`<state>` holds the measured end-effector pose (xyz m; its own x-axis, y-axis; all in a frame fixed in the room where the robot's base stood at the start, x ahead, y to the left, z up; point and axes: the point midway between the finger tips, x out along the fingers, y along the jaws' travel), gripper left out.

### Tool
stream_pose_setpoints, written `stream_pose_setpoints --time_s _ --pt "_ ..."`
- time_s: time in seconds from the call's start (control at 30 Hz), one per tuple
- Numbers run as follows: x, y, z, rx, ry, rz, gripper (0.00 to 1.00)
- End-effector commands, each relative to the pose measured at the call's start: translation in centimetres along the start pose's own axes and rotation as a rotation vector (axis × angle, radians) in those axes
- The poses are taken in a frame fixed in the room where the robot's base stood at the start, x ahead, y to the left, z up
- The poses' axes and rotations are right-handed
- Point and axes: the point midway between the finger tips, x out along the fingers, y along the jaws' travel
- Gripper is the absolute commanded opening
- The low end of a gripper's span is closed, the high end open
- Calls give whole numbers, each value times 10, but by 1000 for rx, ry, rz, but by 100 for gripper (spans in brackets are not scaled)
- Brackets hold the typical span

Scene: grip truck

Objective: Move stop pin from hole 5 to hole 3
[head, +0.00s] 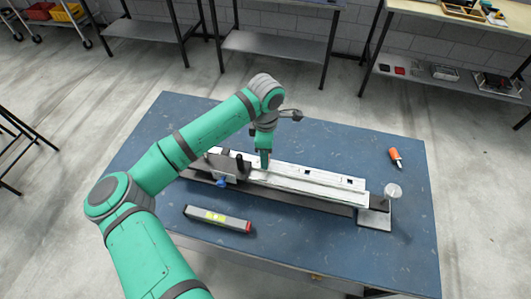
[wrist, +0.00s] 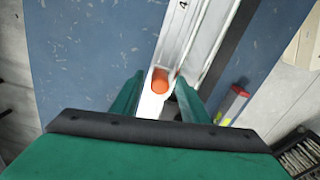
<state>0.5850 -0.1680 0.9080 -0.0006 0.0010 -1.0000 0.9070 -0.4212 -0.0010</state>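The stop pin (wrist: 160,81) shows in the wrist view as an orange round head on the white rail (wrist: 184,40). A printed 4 is on the rail farther up the picture. My gripper (wrist: 158,88) is open, with one green finger on each side of the pin head and a gap showing on both sides. In the head view my gripper (head: 265,163) points down at the left part of the long rail (head: 320,186), and the pin is hidden there. Dark square marks show along the rail to the right of my gripper. I cannot read hole numbers there.
The rail sits on a blue table (head: 150,140). A dark clamp-like block (head: 228,165) stands at the rail's left end. A round disc on a post (head: 393,190) stands at its right end. A grey bar (head: 218,219) lies in front, and an orange-handled tool (head: 395,157) lies back right.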

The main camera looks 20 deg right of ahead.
Motion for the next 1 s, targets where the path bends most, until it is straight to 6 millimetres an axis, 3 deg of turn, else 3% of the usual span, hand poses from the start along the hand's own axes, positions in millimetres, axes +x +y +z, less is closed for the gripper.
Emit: stream_pose_setpoints --time_s 0.27,0.43,0.8,1.0 --pt "0 0 0 0 0 0 42" --pt "-11 1 0 0 -1 2 42" --pt "-77 0 1 1 -1 2 42" --pt "-101 0 0 0 0 2 42"
